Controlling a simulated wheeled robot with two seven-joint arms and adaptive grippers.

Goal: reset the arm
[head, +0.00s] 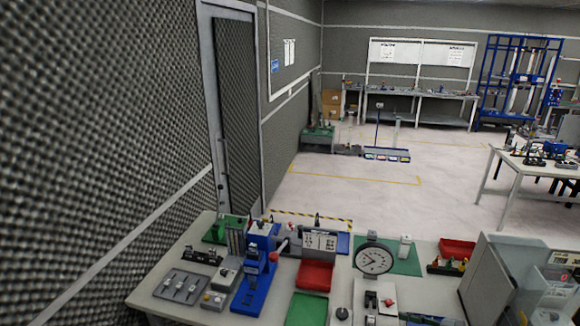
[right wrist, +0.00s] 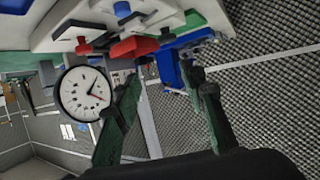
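My right gripper (right wrist: 165,85) shows in the right wrist view, with its two dark green fingers spread apart. Nothing is held between them; the wall and parts of the bench top show through the gap. In that view the picture is turned, with the bench at the top. A round white dial gauge (right wrist: 86,94) appears left of the left finger. Neither of my grippers or arms shows in the head view, and my left gripper is in neither view.
In the head view a bench (head: 147,291) holds a blue press (head: 252,280), a dial gauge (head: 374,260), a red tray (head: 314,276) and a grey bin (head: 490,285). A foam wall (head: 90,130) and door (head: 238,115) stand at left. Open floor (head: 440,205) lies behind.

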